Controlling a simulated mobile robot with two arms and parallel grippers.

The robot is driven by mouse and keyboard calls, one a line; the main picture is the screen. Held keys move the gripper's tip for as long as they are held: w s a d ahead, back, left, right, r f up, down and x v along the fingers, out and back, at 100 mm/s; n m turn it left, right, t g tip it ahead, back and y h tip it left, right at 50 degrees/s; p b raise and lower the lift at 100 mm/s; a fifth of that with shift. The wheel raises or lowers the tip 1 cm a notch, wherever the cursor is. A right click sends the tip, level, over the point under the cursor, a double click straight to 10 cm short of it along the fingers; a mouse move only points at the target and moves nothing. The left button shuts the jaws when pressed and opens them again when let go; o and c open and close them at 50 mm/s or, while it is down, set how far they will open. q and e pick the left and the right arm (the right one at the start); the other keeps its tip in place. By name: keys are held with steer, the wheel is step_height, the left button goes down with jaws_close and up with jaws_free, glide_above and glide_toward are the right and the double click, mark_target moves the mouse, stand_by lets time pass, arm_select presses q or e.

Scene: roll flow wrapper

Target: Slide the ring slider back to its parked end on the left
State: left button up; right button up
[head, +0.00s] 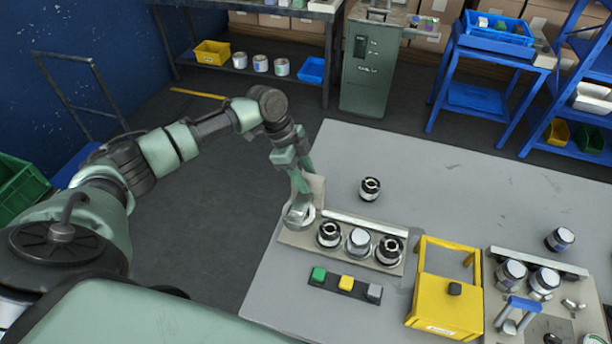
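A grey metal base plate (290,238) lies on the table with a pale rail (365,226) along its back edge. My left gripper (300,203) reaches down to the plate's left end. A silver rounded piece (300,217), which may be the ring slider, sits right under the gripper. The fingertips blend into it, so I cannot tell whether they grip it. To its right, a row on the plate holds a black-and-silver roll (329,235), a silver-topped roll (358,243) and another black-and-silver roll (389,251). My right gripper is not in view.
A loose roll (370,188) stands behind the rail. A button strip (346,284) with green, yellow and grey buttons lies in front. A yellow box with a frame (445,305) stands right of the plate, beside another fixture (548,262). The table (440,170) is mostly clear behind.

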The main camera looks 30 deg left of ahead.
arm_select(q)
steer(key=shift+r, duration=0.25)
steer(key=b+v, duration=0.2)
steer(key=v, duration=0.4)
steer(key=shift+a+r, duration=0.2)
steer(key=shift+a, duration=0.05)
steer(key=shift+a+r, duration=0.1)
steer(key=shift+r, duration=0.35)
steer(key=shift+s+f, duration=0.1)
